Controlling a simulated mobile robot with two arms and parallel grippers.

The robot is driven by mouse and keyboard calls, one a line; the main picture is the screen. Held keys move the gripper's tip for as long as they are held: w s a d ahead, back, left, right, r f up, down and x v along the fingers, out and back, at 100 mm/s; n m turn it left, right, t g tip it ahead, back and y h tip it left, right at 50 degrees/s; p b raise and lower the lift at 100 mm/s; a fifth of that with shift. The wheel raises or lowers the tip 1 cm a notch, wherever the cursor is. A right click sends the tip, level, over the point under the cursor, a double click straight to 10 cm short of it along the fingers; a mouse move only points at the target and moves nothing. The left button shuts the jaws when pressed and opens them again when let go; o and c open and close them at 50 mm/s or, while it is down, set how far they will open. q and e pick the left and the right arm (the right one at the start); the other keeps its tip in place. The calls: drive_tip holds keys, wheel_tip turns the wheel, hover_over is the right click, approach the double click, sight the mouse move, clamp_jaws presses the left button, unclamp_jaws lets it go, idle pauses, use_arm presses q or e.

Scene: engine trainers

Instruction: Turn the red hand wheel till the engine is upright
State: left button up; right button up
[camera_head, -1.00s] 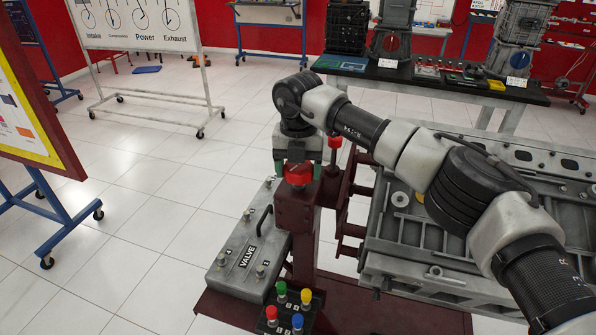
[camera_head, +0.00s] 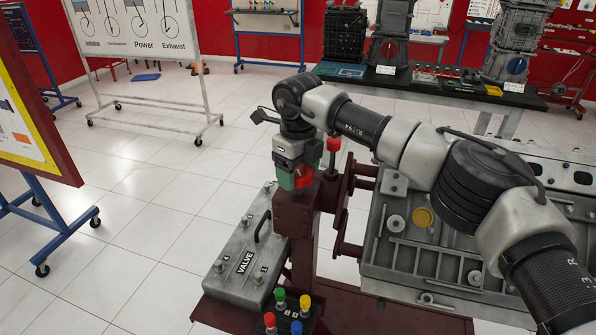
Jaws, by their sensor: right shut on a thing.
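The red hand wheel (camera_head: 304,174) is on top of the dark red stand post (camera_head: 294,215), partly hidden by my right gripper. My right gripper (camera_head: 294,182) points down from the left end of my right arm and is shut on the wheel. The grey engine (camera_head: 405,262) hangs on the stand right of the post, tilted, with a broad ribbed face turned up toward me. My arm hides part of its upper right. A yellow disc (camera_head: 424,217) shows on that face. My left gripper is not in view.
A grey valve cover (camera_head: 238,262) and a block with coloured knobs (camera_head: 290,318) lie on the stand's base, left of and below the post. A red-topped post (camera_head: 333,150) rises behind the wheel. Display boards stand at left; the white tiled floor between is clear.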

drive_tip(key=n, duration=0.4)
drive_tip(key=shift+w+r+n, duration=0.1)
drive_tip(key=shift+w+n, duration=0.05)
drive_tip(key=shift+n, duration=0.15)
drive_tip(key=n, duration=0.3)
drive_tip(key=shift+n, duration=0.3)
drive_tip(key=n, duration=0.4)
drive_tip(key=shift+w+n, duration=0.1)
drive_tip(key=shift+n, duration=0.2)
drive_tip(key=n, duration=0.3)
drive_tip(key=shift+w+n+p, duration=0.1)
drive_tip(key=shift+n+p, duration=0.2)
drive_tip(key=shift+p, duration=0.05)
drive_tip(key=n, duration=1.2)
drive_tip(key=shift+a+n+p, duration=0.15)
drive_tip(key=shift+n+p, duration=0.15)
drive_tip(key=o, duration=0.9)
